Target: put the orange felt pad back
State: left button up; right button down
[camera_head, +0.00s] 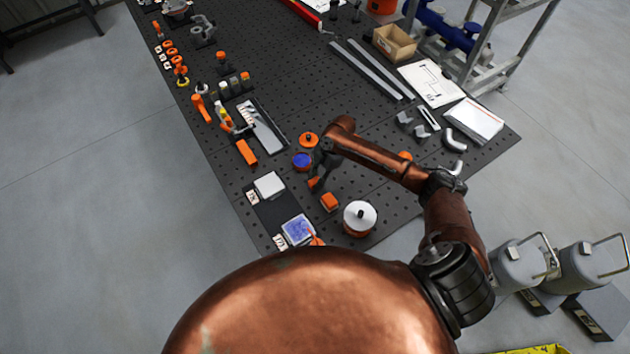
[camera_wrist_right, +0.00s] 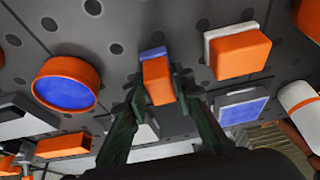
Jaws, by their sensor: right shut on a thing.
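My right gripper (camera_head: 317,174) is shut on a small orange block with a blue face, which I take for the orange felt pad (camera_head: 314,184). In the right wrist view the orange felt pad (camera_wrist_right: 158,82) sits between the two dark fingers (camera_wrist_right: 158,98), its blue face (camera_wrist_right: 152,53) at the far end. It is at or just above the black perforated bench top; I cannot tell whether it touches. A second orange block (camera_head: 330,202) is close by; in the right wrist view this block (camera_wrist_right: 240,50) has a white face. My left gripper is not in view.
A round orange tin with a blue inside (camera_head: 302,162) stands beside the gripper. A dark tray (camera_head: 284,209) holds a white pad (camera_head: 269,184) and a blue pad (camera_head: 298,229). A white-topped round container (camera_head: 360,217) stands nearer me. Orange-handled tools lie left.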

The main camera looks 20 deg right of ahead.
jog(key=c, duration=1.7)
grip_release()
jog(key=shift+f, duration=0.1)
jog(key=shift+o, duration=0.2)
jog(key=b+v, duration=0.1)
jog(key=v, duration=1.1)
